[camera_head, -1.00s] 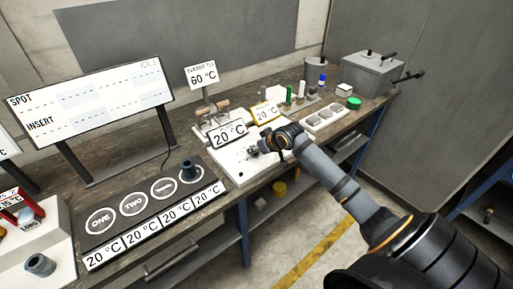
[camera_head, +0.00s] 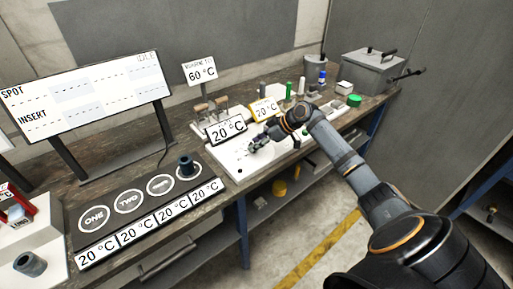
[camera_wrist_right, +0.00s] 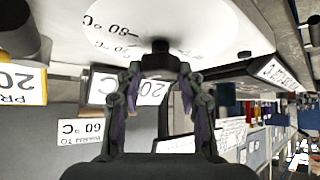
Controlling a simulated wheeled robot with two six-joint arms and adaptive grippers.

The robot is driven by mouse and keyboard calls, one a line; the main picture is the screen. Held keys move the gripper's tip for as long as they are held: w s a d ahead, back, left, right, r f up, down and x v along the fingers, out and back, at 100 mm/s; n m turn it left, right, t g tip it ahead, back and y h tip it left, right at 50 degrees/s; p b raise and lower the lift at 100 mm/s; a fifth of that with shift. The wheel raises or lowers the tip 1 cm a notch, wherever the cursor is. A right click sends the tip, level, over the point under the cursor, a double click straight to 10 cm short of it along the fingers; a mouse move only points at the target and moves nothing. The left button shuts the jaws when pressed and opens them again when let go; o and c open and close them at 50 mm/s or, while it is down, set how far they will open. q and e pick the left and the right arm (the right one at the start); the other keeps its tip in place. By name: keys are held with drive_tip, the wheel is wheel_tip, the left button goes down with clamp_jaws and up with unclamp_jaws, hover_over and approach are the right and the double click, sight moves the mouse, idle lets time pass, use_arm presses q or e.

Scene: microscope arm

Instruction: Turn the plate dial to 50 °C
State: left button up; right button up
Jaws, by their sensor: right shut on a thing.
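The plate unit is a white box (camera_head: 228,168) on the bench, with a display (camera_head: 226,129) reading 20 °C. My right gripper (camera_head: 258,143) is over its top and hides the dial in the head view. In the right wrist view, which looks upside down, the dark dial knob (camera_wrist_right: 160,47) sits on a white round face (camera_wrist_right: 195,22) with °C marks, one reading 80 °C. The right gripper (camera_wrist_right: 160,72) is shut on this knob, its fingers at either side. Where the dial points is unclear. My left gripper is out of view.
A sign (camera_head: 200,71) reading 60 °C stands behind. A yellow-framed 20 °C display (camera_head: 265,109) and small bottles are to the right. A black strip (camera_head: 105,238) with numbered round spots lies to the left. A large screen (camera_head: 85,95) stands at the back left.

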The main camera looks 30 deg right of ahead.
drive_tip(key=n+g+y+b, duration=0.1)
drive_tip(key=n+b, duration=0.1)
drive_tip(key=n+g+y+b, duration=0.1)
drive_tip(key=n+b, duration=0.1)
drive_tip(key=n+g+b, duration=0.2)
drive_tip(key=shift+w+d+f+y, duration=0.1)
drive_tip(key=shift+w+f+y, duration=0.1)
drive_tip(key=shift+w+y, duration=0.2)
drive_tip(key=shift+r+n+g+b, duration=0.15)
drive_tip(key=shift+n+g+b, duration=1.05)
drive_tip(key=shift+n, duration=0.4)
drive_tip(key=shift+d, duration=0.1)
drive_tip(key=o, duration=1.2)
